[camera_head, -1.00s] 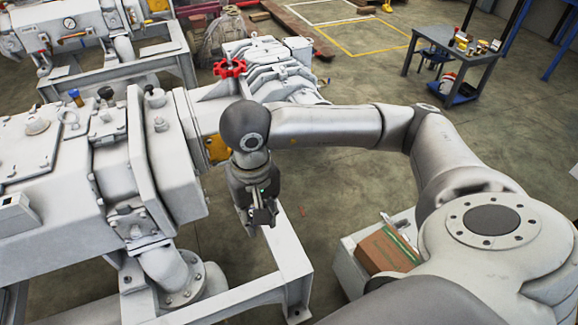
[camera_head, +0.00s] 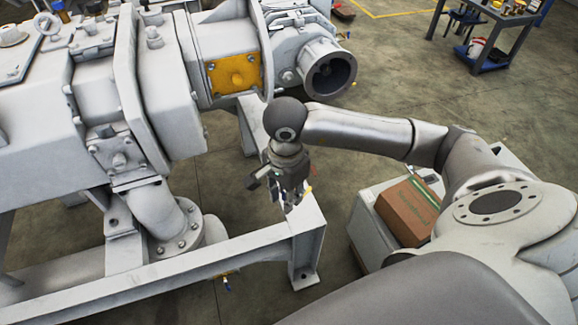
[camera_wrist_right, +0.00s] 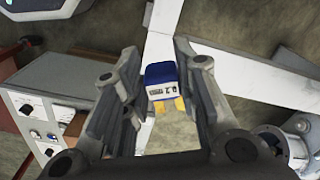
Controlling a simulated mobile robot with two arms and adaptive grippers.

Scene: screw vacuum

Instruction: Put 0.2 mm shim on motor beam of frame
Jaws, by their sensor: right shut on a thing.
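My right gripper (camera_head: 292,196) points down just above or at the corner of the white frame (camera_head: 200,258). In the right wrist view its two fingers (camera_wrist_right: 160,85) are on either side of a small shim (camera_wrist_right: 161,82) with a blue top, a white label that seems to read 0.2, and yellow below. The gripper is shut on it. White beams of the frame (camera_wrist_right: 255,75) run close behind the shim; I cannot tell whether it touches one. In the head view the shim is mostly hidden by the fingers. My left gripper is not in view.
The large white pump machine (camera_head: 165,85) with a yellow plate (camera_head: 234,74) stands left of my arm. A grey cabinet (camera_head: 372,238) with a brown box (camera_head: 408,212) on it stands right of the frame. A table with items (camera_head: 500,20) is far back right.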

